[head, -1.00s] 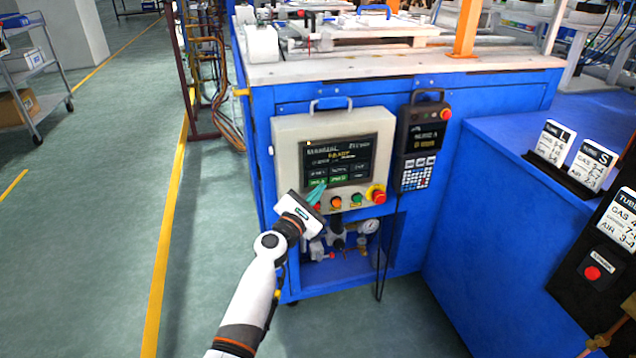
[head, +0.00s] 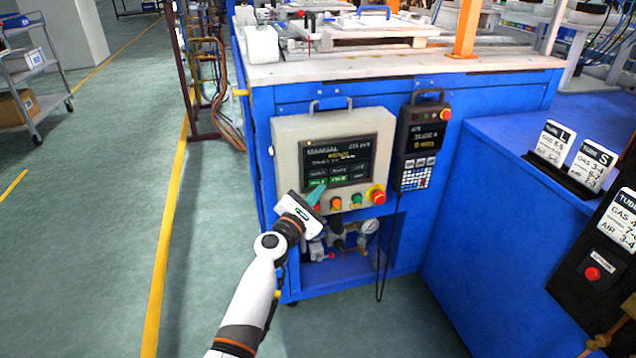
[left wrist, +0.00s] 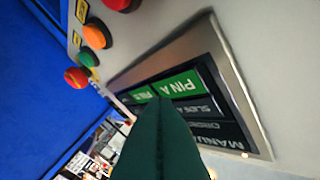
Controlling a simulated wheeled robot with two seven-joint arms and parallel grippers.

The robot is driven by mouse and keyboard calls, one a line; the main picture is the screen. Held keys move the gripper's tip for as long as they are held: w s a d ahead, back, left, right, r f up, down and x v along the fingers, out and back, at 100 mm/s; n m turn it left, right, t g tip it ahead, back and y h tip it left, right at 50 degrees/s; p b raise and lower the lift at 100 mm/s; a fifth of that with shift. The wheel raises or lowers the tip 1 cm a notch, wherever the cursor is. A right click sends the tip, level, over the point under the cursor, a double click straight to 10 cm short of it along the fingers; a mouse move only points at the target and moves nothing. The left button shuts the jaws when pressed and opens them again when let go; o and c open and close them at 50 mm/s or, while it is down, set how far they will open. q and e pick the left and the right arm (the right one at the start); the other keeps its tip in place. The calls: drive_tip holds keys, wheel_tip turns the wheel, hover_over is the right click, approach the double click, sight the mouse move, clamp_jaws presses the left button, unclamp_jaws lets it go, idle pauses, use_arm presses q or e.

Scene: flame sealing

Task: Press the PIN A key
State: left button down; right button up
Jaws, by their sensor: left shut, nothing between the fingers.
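The control panel (head: 283,140) is a pale box with a dark touch screen (head: 350,153) on the front of the blue machine. Two green keys sit in the screen's lower row. In the left wrist view the green PIN A key (left wrist: 181,86) is readable, with another green key (left wrist: 141,94) beside it. My left gripper (head: 322,187) is shut and empty, its teal fingers pointing at the screen's lower left. My right gripper is not in view.
Below the screen are an orange button (head: 336,203), a green button (head: 356,201) and a red emergency knob (head: 377,194). A dark handheld pendant (head: 421,140) hangs to the right. Gauge and valves (head: 369,226) sit beneath.

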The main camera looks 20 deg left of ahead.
use_arm(q)
drive_tip(key=shift+w+a, duration=0.1)
drive_tip(key=shift+w, duration=0.05)
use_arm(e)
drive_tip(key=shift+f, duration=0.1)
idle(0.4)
use_arm(q)
drive_tip(key=shift+w+a, duration=0.2)
drive_tip(key=shift+w, duration=0.05)
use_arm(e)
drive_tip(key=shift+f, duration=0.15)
use_arm(q)
drive_tip(key=shift+w+a+b, duration=0.15)
drive_tip(key=shift+w+b, duration=0.1)
drive_tip(key=shift+b, duration=0.2)
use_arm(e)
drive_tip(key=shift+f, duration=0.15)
use_arm(q)
drive_tip(key=shift+s, duration=0.1)
idle(0.4)
drive_tip(key=shift+s+d+p, duration=0.4)
drive_tip(key=shift+s+d, duration=0.05)
drive_tip(key=shift+s, duration=0.1)
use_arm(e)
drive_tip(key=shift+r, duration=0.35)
